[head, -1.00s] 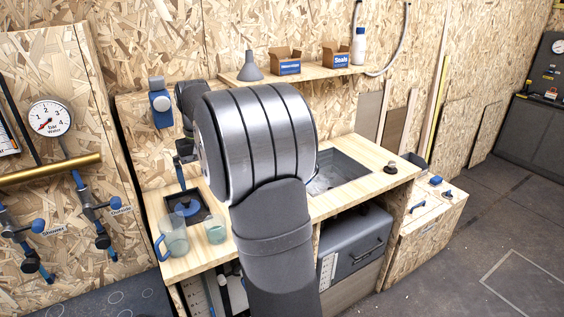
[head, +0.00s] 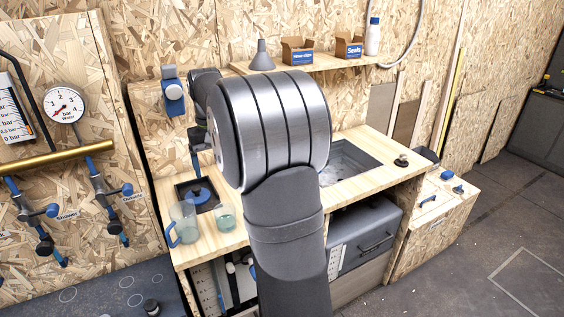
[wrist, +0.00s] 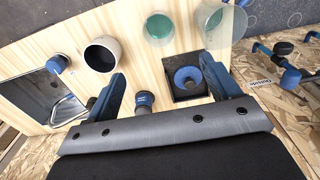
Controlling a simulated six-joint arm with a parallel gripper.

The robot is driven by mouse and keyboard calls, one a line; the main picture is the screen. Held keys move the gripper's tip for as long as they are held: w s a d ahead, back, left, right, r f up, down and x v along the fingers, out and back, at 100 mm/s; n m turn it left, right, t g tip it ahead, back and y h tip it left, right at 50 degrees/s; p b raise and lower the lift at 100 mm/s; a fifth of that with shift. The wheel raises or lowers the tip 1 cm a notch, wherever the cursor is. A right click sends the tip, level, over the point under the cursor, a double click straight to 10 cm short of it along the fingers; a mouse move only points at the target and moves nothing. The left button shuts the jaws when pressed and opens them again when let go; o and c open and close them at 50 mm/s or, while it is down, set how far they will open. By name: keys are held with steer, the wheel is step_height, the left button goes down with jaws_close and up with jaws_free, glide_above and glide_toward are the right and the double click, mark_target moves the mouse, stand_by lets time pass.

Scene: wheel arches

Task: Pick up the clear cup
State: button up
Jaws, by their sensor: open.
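The clear cup (head: 226,217) stands upright on the wooden counter, see-through with a greenish tint, just right of the clear jug (head: 183,222) with a blue handle. In the wrist view the cup (wrist: 158,28) shows at the top middle, beyond my fingertips, with the jug (wrist: 226,20) to its right. My gripper (wrist: 162,68) is open, with its two blue fingers spread wide and nothing held between them. It is apart from the cup. In the head view my arm hides most of the gripper.
A whitish open cup (wrist: 102,54) stands left of the clear cup in the wrist view. A blue ring-shaped part (wrist: 187,76) sits on a dark square inset. A sink (head: 350,165) is at the counter's right. A shelf (head: 325,63) with small boxes hangs above.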

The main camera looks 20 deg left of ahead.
steer(key=m+g+y, duration=0.3)
steer(key=m, duration=0.1)
glide_above(226, 219)
steer(key=d, duration=0.1)
step_height(226, 219, down, 6)
step_height(226, 219, down, 4)
steer(key=s+d+r+m+g+y, duration=0.1)
steer(key=s+d+m+y, duration=0.15)
steer(key=m+y, duration=0.4)
steer(key=w+d+f+m+t+y, duration=0.1)
steer(key=d+f+m+t+y, duration=0.25)
steer(key=m, duration=0.65)
steer(key=w+d+f+m+t, duration=0.1)
steer(key=d+f+m+t, duration=0.1)
steer(key=d+m+t, duration=0.6)
steer(key=a+f+g, duration=0.1)
steer(key=a, duration=0.3)
steer(key=w+a+f+m+g, duration=0.1)
steer(key=a, duration=0.3)
steer(key=w+a+f+m+g, duration=0.1)
steer(key=a, duration=0.3)
steer(key=shift+w+f+g, duration=0.2)
steer(key=shift+f+g, duration=0.05)
steer(key=shift+f, duration=0.05)
steer(key=shift+s+x, duration=0.15)
steer(key=shift+x, duration=1.2)
steer(key=shift+s+x, duration=0.15)
steer(key=shift+x, duration=1.2)
